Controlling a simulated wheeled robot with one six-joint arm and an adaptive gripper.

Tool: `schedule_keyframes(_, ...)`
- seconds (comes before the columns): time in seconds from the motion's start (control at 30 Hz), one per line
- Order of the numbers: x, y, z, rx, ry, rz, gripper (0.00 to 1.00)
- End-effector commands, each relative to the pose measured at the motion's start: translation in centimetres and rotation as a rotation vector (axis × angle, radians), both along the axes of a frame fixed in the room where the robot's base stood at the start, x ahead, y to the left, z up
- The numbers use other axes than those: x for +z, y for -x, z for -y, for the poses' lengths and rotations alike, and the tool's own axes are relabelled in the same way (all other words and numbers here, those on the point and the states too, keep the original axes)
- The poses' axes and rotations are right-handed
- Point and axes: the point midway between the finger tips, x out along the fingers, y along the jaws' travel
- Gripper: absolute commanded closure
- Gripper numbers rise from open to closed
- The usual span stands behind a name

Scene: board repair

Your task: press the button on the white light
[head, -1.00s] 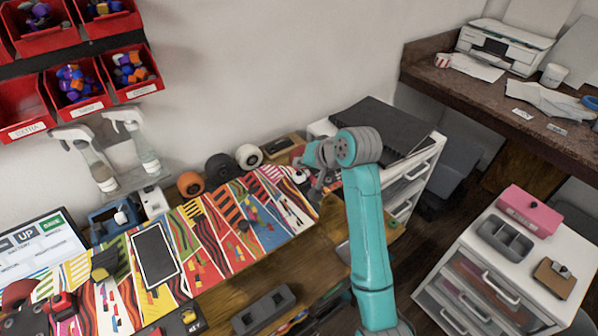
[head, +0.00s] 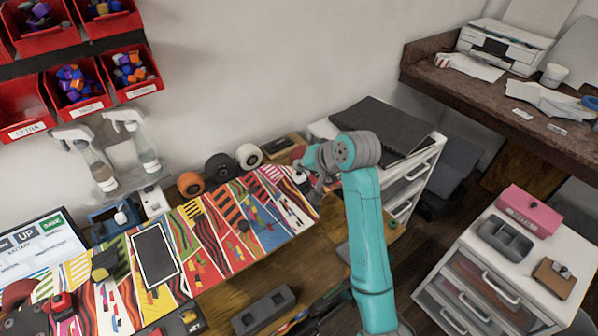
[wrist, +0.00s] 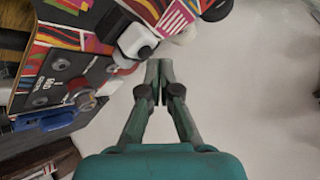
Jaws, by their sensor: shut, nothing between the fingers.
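In the wrist view, what looks like the same white light (wrist: 137,38) is above and left of my fingertips, with a dark button-like part (wrist: 145,52) facing me. My gripper (wrist: 159,66) is shut and empty, its fingertips together. They look apart from the light, though the depth is hard to judge. In the head view my gripper (head: 304,163) is right of the light, partly hidden by my arm.
A dark panel (wrist: 62,80) and a blue item (wrist: 50,121) lie left of my fingers. The wall (head: 260,70) is close behind; a drawer unit (head: 405,177) stands right.

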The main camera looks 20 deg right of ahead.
Motion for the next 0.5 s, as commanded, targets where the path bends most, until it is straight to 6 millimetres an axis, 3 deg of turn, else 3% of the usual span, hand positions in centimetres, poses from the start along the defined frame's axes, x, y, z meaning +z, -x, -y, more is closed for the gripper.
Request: schedule_keyframes(0.5,-0.54,0.00,0.01,0.000,0.000,0.000,1.00)
